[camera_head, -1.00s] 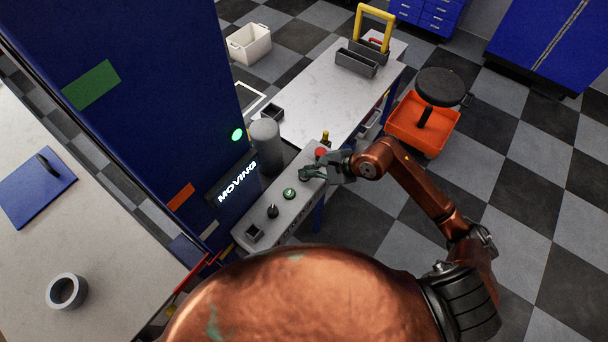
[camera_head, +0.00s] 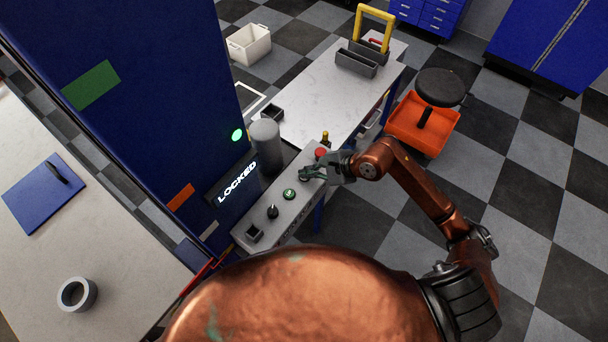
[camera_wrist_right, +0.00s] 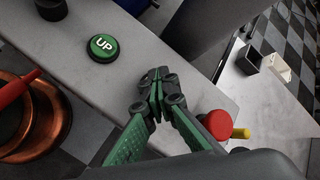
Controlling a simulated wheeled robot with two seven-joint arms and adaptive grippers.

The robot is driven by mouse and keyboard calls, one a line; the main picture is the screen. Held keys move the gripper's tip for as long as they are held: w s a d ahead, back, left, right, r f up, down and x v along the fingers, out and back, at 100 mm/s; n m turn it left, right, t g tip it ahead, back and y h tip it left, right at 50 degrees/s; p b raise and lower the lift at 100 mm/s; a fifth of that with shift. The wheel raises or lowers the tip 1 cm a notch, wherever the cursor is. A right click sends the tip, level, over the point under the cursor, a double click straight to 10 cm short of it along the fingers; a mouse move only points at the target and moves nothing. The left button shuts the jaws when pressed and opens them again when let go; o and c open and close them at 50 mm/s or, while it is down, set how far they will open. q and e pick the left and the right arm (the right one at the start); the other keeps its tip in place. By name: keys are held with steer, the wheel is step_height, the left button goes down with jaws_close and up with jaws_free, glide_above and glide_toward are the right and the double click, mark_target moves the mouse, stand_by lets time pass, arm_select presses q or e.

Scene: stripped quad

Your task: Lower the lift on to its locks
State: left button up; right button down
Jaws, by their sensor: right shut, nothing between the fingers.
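The lift's blue column (camera_head: 150,90) stands at left in the head view. Its display (camera_head: 237,182) reads LOCKED, and a green lamp (camera_head: 237,135) glows above it. The grey control panel (camera_head: 240,237) has a green button (camera_head: 289,194), marked UP in the right wrist view (camera_wrist_right: 103,46), a black knob (camera_head: 272,211) and a red button (camera_head: 321,152). My right gripper (camera_head: 306,174) is shut and empty over the panel, between the green and red buttons. It hides the panel beneath its fingertips. My left gripper is not in view.
A grey cylinder (camera_head: 265,146) stands beside the column. A white-topped bench (camera_head: 325,95) lies behind the panel, with a dark tray (camera_head: 356,62) on it. An orange stool base (camera_head: 423,128) is at right. A near table (camera_head: 30,270) at left holds a grey ring (camera_head: 77,294).

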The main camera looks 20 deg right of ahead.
steer(key=shift+r+p, duration=0.3)
steer(key=shift+r, duration=0.55)
steer(key=shift+r+p, duration=1.1)
steer(key=shift+r, duration=1.45)
